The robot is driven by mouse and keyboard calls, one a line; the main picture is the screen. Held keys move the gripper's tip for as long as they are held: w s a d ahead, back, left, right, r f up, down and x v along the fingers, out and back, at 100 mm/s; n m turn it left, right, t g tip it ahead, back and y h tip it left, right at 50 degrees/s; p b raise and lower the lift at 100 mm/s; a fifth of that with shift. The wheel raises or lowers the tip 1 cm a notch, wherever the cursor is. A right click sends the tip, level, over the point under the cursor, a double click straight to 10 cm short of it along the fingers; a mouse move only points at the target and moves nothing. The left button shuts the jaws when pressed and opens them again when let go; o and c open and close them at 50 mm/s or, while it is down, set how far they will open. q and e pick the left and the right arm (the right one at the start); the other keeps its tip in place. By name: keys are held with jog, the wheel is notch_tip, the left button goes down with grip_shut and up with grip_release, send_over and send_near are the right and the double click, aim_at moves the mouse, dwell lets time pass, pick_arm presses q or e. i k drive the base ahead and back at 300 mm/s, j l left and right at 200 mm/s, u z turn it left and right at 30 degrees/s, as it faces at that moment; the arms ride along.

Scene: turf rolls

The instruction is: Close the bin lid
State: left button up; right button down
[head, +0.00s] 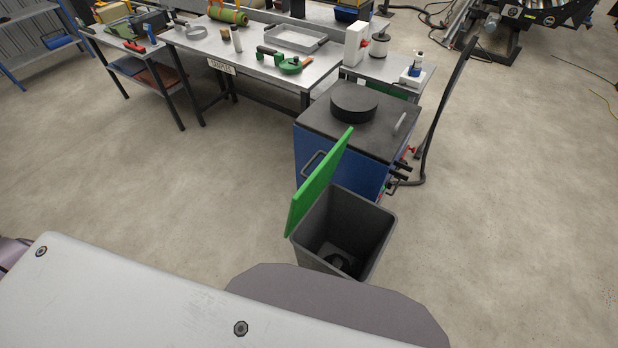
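The bin (373,223) is a dark grey open-topped box on the floor, just beyond my own body at the bottom of the head view. Its green lid (319,182) stands up steeply along the bin's left side, so the bin is open. A small dark object (339,263) lies inside at the bottom. The bin's lower front is hidden behind my body. Neither of my grippers is in view.
A blue cabinet (345,160) with a dark top stands close behind the bin, with hoses on its right side. Metal workbenches (262,66) with tools stand at the back. Concrete floor is clear at left (130,190) and right (500,200).

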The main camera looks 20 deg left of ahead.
aim_at(304, 197)
jog(key=i+j+z, duration=0.2)
jog(key=j, duration=0.3)
jog(key=j+z, duration=0.2)
jog(key=j, duration=0.3)
jog(key=i+j+z, duration=0.2)
jog(key=j, duration=0.35)
jog(key=k, duration=0.1)
